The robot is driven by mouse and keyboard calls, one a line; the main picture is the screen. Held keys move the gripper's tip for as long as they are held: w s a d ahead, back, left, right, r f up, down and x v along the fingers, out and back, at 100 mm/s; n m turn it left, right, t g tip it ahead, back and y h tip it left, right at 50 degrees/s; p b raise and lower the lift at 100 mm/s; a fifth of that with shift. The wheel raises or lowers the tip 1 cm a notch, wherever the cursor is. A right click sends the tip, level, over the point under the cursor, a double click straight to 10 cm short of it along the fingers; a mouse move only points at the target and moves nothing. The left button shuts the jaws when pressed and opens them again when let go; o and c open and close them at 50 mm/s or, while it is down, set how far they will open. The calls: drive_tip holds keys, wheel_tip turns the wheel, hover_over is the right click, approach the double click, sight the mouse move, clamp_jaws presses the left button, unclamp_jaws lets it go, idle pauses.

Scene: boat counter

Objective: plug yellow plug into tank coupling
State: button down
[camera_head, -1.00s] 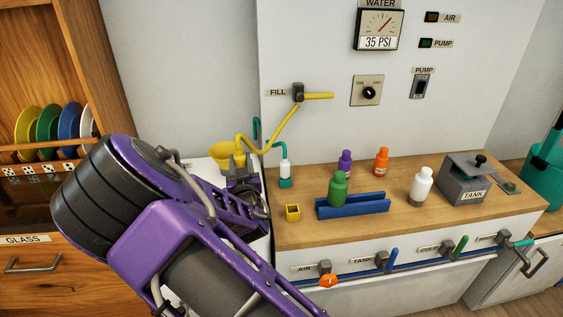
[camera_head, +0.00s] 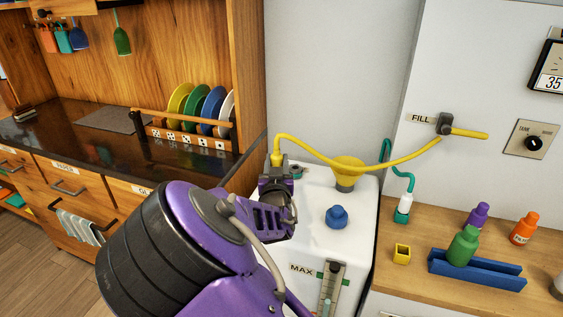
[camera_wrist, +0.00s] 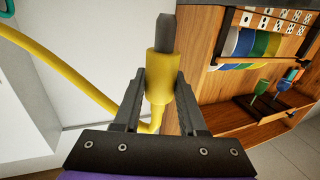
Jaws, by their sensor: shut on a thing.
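The yellow plug (camera_head: 277,159) is held in my gripper (camera_head: 276,180), at the back left corner of the white tank (camera_head: 314,208). In the wrist view the plug (camera_wrist: 160,84) sits between both fingers (camera_wrist: 161,98), its bare grey tip (camera_wrist: 166,34) pointing away from the palm. The yellow hose (camera_head: 318,152) runs from the plug to the FILL valve (camera_head: 445,124). A small grey and teal fitting (camera_head: 297,171), perhaps the tank coupling, shows just right of my gripper, partly hidden by it. The plug appears apart from it.
A yellow funnel (camera_head: 347,171) and a blue cap (camera_head: 337,216) are on the tank top. A teal hose with a white connector (camera_head: 403,205) stands at right. A plate rack (camera_head: 185,134) is close behind on the left. Bottles stand on the wooden counter (camera_head: 420,275).

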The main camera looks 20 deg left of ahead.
wheel_tip(320, 180, down, 6)
drive_tip(key=b, duration=0.5)
drive_tip(key=shift+r+b, duration=0.15)
drive_tip(key=shift+b, duration=0.2)
drive_tip(key=shift+b, duration=0.8)
idle(1.5)
drive_tip(key=shift+f+b, duration=0.45)
drive_tip(key=shift+f, duration=1.15)
drive_tip(key=shift+r, duration=0.1)
drive_tip(key=shift+r+p, duration=0.65)
drive_tip(key=shift+r, duration=0.55)
drive_tip(key=shift+b, duration=0.65)
idle(1.0)
